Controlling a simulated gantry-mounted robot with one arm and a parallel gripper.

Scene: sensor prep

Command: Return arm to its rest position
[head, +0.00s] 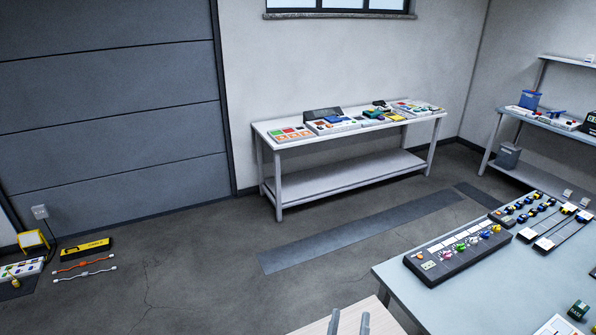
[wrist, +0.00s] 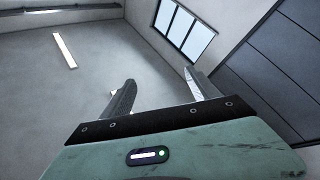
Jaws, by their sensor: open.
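My gripper (wrist: 158,88) shows in the wrist view with its two fingers spread well apart and nothing between them. It points up at the ceiling, a ceiling light and a window. In the head view the tips of my gripper (head: 349,322) show at the bottom edge, in front of a pale wooden surface. The rest of my arm is out of the frame there. The gripper is apart from all the objects in view.
A grey table (head: 420,299) at the right holds a black panel with coloured knobs (head: 460,251) and other devices. A white workbench (head: 270,132) with boards stands by the back wall. Shelves (head: 560,130) stand far right. Cables (head: 84,266) lie on the left floor.

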